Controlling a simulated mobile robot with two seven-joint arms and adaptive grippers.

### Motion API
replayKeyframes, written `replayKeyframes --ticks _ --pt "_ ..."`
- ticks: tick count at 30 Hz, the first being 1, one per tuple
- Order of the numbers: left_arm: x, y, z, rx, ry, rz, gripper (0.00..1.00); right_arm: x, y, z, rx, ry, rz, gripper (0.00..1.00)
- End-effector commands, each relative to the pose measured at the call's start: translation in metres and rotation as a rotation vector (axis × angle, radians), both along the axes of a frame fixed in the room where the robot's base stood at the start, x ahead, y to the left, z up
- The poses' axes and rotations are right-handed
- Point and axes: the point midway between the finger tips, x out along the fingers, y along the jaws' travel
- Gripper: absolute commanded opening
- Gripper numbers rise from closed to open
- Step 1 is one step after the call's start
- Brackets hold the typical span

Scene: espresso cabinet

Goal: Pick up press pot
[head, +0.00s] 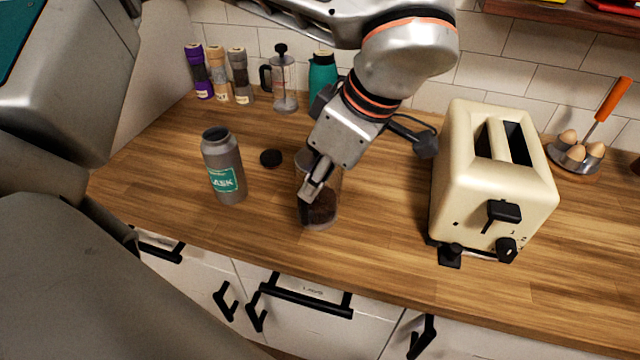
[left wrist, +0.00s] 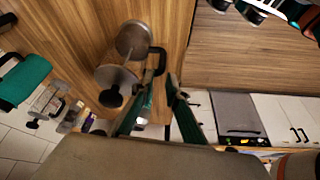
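The nearer press pot (head: 322,208) stands upright on the counter, with dark grounds low in its clear body. My left gripper (head: 308,190) is over its front left side and hides much of its top and handle. In the left wrist view the press pot (left wrist: 117,77) shows its metal lid and black knob. Its black handle (left wrist: 158,62) lies at the opening between the fingertips. My left gripper (left wrist: 157,84) is open there, and contact cannot be told. A second press pot (head: 284,82) stands by the back wall. My right gripper is not in view.
A grey flask (head: 223,168) and a small black lid (head: 270,158) are left of the nearer pot. A cream toaster (head: 490,175) stands to the right. Several shakers (head: 218,72) and a teal jug (head: 322,72) line the back. The counter's front edge is close.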

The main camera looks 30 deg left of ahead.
Motion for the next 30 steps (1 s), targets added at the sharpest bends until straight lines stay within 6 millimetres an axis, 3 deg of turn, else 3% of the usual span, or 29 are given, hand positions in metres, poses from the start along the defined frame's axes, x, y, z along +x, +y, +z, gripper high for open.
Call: replayKeyframes --ticks 15,23,26,30 --pt "-0.003 0.021 -0.058 -0.004 0.004 -0.002 0.14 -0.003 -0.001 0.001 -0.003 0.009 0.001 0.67" --pt "-0.003 0.022 -0.062 -0.004 0.003 -0.002 0.14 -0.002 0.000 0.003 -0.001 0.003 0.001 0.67" --pt "-0.003 0.022 -0.061 -0.004 0.003 -0.002 0.00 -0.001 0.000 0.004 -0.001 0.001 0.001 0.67" --pt "-0.003 0.022 -0.061 -0.004 0.001 -0.001 0.00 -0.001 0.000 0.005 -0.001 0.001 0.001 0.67"
